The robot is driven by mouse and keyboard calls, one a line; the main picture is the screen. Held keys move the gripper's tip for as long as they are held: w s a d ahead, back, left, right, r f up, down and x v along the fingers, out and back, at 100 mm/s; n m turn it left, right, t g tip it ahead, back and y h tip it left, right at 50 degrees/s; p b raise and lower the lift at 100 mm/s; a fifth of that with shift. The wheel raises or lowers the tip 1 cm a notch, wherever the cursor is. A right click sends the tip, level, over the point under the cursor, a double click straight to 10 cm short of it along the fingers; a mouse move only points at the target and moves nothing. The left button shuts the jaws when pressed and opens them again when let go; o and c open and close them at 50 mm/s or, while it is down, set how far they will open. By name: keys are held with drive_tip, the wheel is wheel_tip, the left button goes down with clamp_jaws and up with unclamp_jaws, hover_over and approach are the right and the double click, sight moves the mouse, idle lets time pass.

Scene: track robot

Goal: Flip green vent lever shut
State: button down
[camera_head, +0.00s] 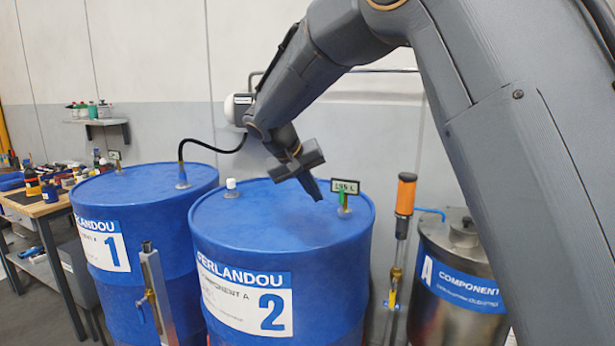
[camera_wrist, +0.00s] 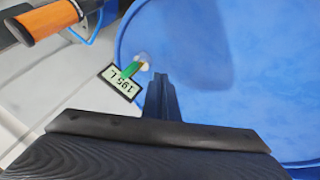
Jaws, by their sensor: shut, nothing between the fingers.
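The green vent lever (camera_head: 341,197) stands at the right side of the lid of blue drum 2 (camera_head: 245,222), in front of a small display reading 195 L (camera_head: 345,186). In the wrist view the green lever (camera_wrist: 131,70) lies across the display (camera_wrist: 121,83), beside a pale fitting on the lid. My gripper (camera_head: 318,197) is shut and empty, pointing down over the lid just left of the lever. In the wrist view its fingertips (camera_wrist: 160,78) are close to the lever, with a small gap in the picture. Whether the fingertips touch the lid is unclear.
Blue drum 1 (camera_head: 140,190) stands to the left with a black hose. A white cap (camera_head: 231,184) sits on drum 2's left side. An orange-handled tool (camera_head: 405,195) and a steel tank (camera_head: 462,245) stand to the right. The lid's middle is clear.

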sight(341, 199)
drive_tip(key=shift+w+d+f+p, duration=0.15)
drive_tip(key=shift+d+p, duration=0.1)
drive_tip(key=shift+d, duration=0.45)
drive_tip(key=shift+w+d+p, duration=0.2)
drive_tip(key=shift+d+p, duration=0.05)
drive_tip(key=shift+d, duration=0.45)
drive_tip(key=shift+w+d+f+p, duration=0.15)
drive_tip(key=shift+d+p, duration=0.1)
drive_tip(key=shift+d, duration=0.45)
